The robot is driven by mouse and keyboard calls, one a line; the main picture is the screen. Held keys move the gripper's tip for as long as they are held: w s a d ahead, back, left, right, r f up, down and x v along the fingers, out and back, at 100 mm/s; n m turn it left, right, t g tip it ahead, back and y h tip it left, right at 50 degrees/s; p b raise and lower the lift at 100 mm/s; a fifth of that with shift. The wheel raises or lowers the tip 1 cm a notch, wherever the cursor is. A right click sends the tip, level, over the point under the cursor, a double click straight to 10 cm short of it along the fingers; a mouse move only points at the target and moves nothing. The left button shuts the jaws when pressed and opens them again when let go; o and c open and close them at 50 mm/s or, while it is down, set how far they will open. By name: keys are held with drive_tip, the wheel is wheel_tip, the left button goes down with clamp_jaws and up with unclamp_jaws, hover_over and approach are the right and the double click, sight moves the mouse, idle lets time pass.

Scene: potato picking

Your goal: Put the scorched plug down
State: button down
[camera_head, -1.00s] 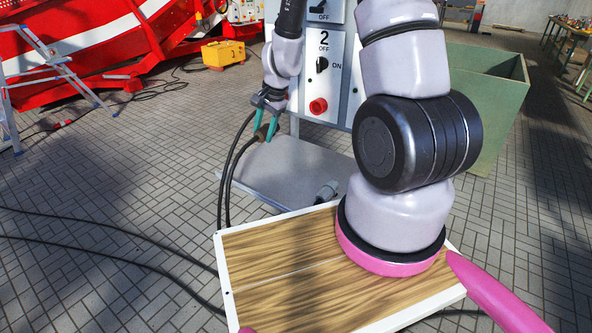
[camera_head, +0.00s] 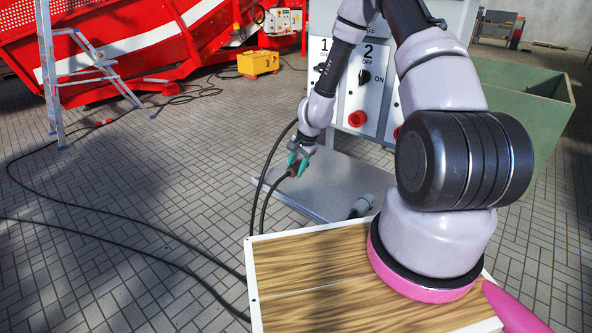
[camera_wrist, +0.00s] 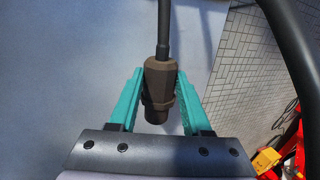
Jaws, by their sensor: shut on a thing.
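My gripper (camera_head: 297,164) has teal fingers and is shut on the scorched plug, a brown, dark-stained plug with a black cable. The wrist view shows the plug (camera_wrist: 159,82) between both fingers (camera_wrist: 158,98), its cable running to the top of the picture. In the head view my gripper is over the left part of the grey shelf (camera_head: 330,185), and the fingers mostly hide the plug. I cannot tell whether the plug touches the shelf.
A control panel (camera_head: 352,95) with numbered switches and red sockets stands behind the shelf. Black cables (camera_head: 268,190) hang at its left edge. A green bin (camera_head: 530,95) is to the right. A stepladder (camera_head: 85,75) and yellow box (camera_head: 258,63) stand far left.

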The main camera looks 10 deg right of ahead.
drive_tip(key=shift+f, duration=0.45)
drive_tip(key=shift+c, duration=1.8)
unclamp_jaws()
drive_tip(key=shift+f, duration=0.15)
